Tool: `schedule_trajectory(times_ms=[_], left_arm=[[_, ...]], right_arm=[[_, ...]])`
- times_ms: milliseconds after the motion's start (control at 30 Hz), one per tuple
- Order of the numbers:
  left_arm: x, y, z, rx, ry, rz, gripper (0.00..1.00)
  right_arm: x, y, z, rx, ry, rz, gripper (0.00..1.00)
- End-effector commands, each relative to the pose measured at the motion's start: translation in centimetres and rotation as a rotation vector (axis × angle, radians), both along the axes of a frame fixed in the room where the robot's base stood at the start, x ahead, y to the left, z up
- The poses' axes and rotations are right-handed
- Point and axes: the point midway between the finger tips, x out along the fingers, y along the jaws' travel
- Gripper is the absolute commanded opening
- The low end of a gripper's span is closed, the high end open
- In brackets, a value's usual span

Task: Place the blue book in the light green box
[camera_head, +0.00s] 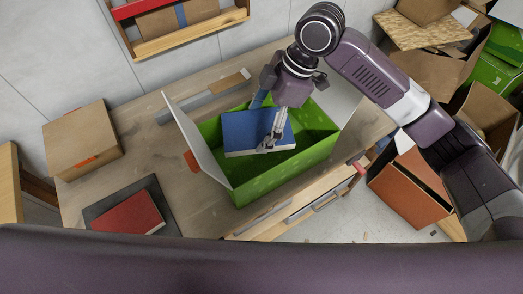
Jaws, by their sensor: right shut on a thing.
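The light green box (262,187) stands open on the wooden table, its grey-white flaps folded outward to the left and the upper right. The blue book (243,130) is at the opening of the box, cover facing up, over the interior. My right gripper (271,145) reaches down from above and is shut on the blue book near its right part. I cannot tell whether the book touches the box floor. My left gripper is not in view.
A red book (128,216) lies on a dark book or tray at the table's lower left. A closed cardboard box (82,140) stands at the left. A wall shelf (192,38) hangs behind. Several cardboard boxes clutter the right side beyond the table.

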Motion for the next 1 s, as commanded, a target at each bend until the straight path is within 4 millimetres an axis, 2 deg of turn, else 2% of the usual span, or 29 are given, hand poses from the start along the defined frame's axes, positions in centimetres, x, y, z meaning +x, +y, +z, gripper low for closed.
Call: schedule_trajectory(times_ms=[100, 300, 567, 800, 1000], left_arm=[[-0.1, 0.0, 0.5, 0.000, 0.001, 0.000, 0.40], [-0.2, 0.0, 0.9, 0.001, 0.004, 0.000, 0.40], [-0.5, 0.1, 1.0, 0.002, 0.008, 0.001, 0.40], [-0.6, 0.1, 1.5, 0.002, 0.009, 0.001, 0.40], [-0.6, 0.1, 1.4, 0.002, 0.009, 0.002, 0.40]], right_arm=[[-0.1, 0.0, -3.2, 0.000, 0.005, -0.002, 0.46], [0.0, 0.0, -7.4, 0.001, 0.001, -0.001, 0.46], [0.0, 0.0, -9.4, 0.002, -0.001, 0.000, 0.46], [0.0, 0.0, -12.7, 0.001, 0.001, -0.001, 0.46], [0.1, 0.0, -13.0, 0.003, -0.003, 0.000, 0.46]])
